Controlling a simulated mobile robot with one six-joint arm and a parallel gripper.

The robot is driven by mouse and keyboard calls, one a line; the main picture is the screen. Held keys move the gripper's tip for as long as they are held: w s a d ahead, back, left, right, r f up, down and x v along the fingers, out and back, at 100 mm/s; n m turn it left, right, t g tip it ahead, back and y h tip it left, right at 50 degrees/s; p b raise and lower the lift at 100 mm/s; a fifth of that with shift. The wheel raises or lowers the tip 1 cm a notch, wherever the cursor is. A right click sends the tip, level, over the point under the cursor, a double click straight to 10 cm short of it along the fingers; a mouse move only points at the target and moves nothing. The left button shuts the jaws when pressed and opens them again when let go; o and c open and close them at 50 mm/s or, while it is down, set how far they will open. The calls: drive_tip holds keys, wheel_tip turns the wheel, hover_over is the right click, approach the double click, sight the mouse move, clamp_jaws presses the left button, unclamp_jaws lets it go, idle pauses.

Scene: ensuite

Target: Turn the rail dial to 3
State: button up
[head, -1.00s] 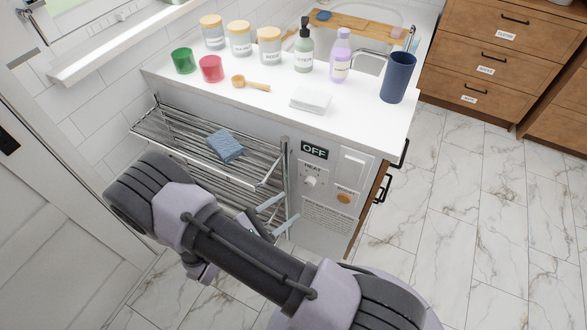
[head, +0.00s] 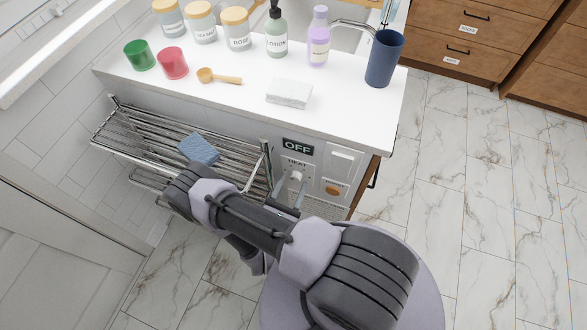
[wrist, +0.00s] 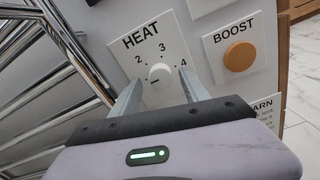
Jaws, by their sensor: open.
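The rail dial is a small white knob (wrist: 160,73) on a white plate marked HEAT, with the numbers 2, 3 and 4 visible around it in the wrist view. It also shows in the head view (head: 296,175), under a black display reading OFF (head: 298,147). My gripper (wrist: 161,79) is open, its two pale fingers on either side of the knob in the wrist view. I cannot tell whether they touch it. In the head view my gripper (head: 291,188) is at the dial. Which number the knob points to is not clear, and the dial's lower numbers are hidden.
The chrome towel rail (head: 235,165) is close on the left, with a blue cloth (head: 198,149) on it. An orange BOOST button (wrist: 239,56) is right of the dial. Jars, bottles and cups stand on the white counter (head: 225,105) above. Floor at right is clear.

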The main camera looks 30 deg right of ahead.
drive_tip(key=shift+w+d, duration=0.15)
drive_tip(key=shift+d, duration=0.1)
clamp_jaws()
